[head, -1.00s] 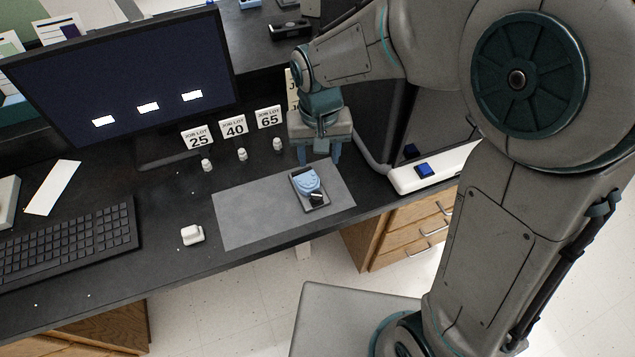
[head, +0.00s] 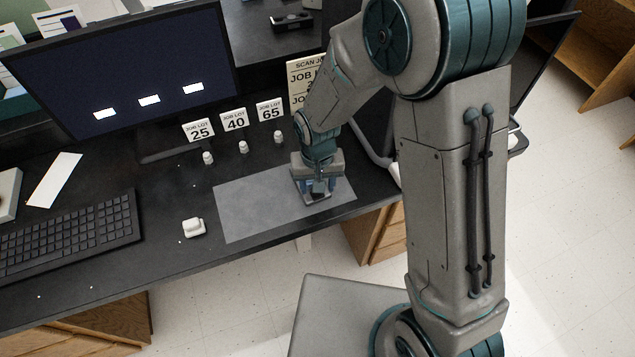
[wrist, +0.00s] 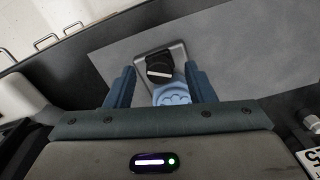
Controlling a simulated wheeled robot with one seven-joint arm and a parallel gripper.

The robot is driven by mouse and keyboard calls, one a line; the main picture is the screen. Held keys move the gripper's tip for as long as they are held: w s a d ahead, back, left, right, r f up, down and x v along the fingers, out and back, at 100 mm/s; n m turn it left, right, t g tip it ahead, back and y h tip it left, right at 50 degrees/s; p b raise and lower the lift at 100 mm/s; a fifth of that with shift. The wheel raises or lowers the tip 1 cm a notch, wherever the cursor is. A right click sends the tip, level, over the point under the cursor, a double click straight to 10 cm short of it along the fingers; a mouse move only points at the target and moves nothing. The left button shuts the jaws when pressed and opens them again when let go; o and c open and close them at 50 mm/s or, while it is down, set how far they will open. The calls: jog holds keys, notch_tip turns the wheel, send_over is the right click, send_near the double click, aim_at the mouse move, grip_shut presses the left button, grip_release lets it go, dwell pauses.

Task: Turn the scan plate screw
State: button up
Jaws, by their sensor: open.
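The scan plate (wrist: 142,60) is a small grey tray on the grey mat, with a light blue dental model (wrist: 172,93) on it. The screw is a black round knob (wrist: 158,69) with a white bar across its top, at the plate's far end in the wrist view. My gripper (wrist: 158,80) is open, one finger on each side of the plate, with the knob and model between and just beyond the fingertips. I cannot tell whether the fingers touch anything. In the head view my gripper (head: 318,188) hides most of the plate (head: 318,198).
The grey mat (head: 250,205) lies near the desk's front edge. Small white pieces stand before cards 25 (head: 199,132), 40 (head: 234,121) and 65 (head: 270,110). A white block (head: 193,228) and keyboard (head: 70,235) lie left. The monitor (head: 125,70) stands behind.

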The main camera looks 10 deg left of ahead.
jog(key=shift+f, duration=0.1)
jog(key=c, duration=1)
jog(key=shift+n, duration=0.3)
jog(key=shift+f+n+b, duration=0.1)
jog(key=shift+n+b, duration=0.5)
jog(key=shift+n, duration=0.2)
jog(key=shift+n+b, duration=0.4)
jog(key=shift+n, duration=1.8)
jog(key=o, duration=1)
